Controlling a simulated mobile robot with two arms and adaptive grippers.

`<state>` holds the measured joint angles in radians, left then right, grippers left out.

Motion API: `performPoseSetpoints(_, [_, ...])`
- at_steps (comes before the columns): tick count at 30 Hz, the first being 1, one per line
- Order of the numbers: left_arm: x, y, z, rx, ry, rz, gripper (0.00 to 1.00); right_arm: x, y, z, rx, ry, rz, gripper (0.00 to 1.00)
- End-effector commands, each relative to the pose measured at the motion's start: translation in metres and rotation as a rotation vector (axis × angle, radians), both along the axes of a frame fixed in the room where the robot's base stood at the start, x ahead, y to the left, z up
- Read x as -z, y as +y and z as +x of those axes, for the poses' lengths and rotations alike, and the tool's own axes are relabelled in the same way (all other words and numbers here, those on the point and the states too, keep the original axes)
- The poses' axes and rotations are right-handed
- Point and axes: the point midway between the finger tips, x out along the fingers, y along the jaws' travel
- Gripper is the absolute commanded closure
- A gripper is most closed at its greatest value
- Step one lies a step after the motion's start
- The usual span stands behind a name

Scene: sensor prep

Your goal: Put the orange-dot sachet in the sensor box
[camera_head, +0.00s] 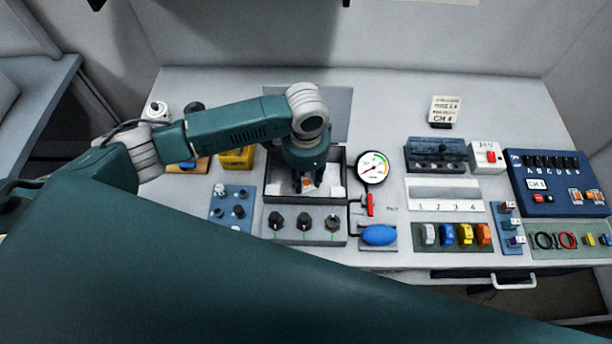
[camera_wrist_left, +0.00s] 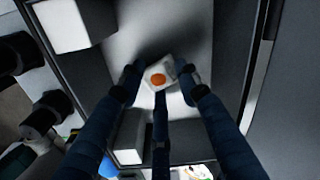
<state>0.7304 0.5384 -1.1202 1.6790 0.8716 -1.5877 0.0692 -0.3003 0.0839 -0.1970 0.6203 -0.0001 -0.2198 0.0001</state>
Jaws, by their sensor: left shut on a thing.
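The orange-dot sachet (camera_wrist_left: 159,74) is a small white packet with an orange dot, held between the fingers of my left gripper (camera_wrist_left: 160,85). In the head view the sachet (camera_head: 308,184) shows as a small white and orange patch below the gripper (camera_head: 305,183). The left gripper points down inside the sensor box (camera_head: 266,180), a dark-walled open box with a pale floor and white blocks in its corners. I cannot tell whether the sachet touches the box floor. My right gripper is not in view.
In front of the box is a panel with black knobs (camera_head: 304,238). A gauge (camera_head: 372,168), a red-handled valve (camera_head: 370,205) and a blue oval (camera_head: 379,235) stand to its right. A blue knob panel (camera_head: 220,208) and a yellow bin (camera_head: 237,158) are to its left.

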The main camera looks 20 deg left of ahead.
Motion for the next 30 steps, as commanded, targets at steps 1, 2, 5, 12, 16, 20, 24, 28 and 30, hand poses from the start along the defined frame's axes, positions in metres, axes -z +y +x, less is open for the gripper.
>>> performPoseSetpoints(1, [0.000,0.000,0.000,0.000,0.000,0.000,0.80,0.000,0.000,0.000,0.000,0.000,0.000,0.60])
performPoseSetpoints(2, [0.000,0.000,0.000,0.000,-0.001,-0.001,0.80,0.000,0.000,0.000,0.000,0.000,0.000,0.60])
performPoseSetpoints(5, [0.000,0.000,0.000,0.000,0.000,0.000,0.80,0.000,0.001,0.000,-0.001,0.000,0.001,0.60])
performPoseSetpoints(12, [0.003,0.000,0.000,0.001,0.000,0.000,0.51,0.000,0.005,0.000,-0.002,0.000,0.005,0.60])
performPoseSetpoints(16, [0.003,0.000,0.000,0.000,0.000,0.000,0.48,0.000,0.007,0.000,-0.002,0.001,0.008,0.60])
performPoseSetpoints(20, [0.002,0.000,0.000,0.000,0.000,0.000,0.48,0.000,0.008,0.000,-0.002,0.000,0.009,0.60])
performPoseSetpoints(24, [-0.003,0.000,0.001,0.001,-0.002,-0.001,0.48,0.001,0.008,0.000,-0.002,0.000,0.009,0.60])
performPoseSetpoints(28, [-0.022,-0.001,0.001,0.002,-0.004,-0.002,0.48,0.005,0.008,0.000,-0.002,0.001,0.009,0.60])
performPoseSetpoints(30, [-0.037,-0.001,0.002,0.002,-0.006,-0.003,0.48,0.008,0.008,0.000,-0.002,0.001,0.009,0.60])
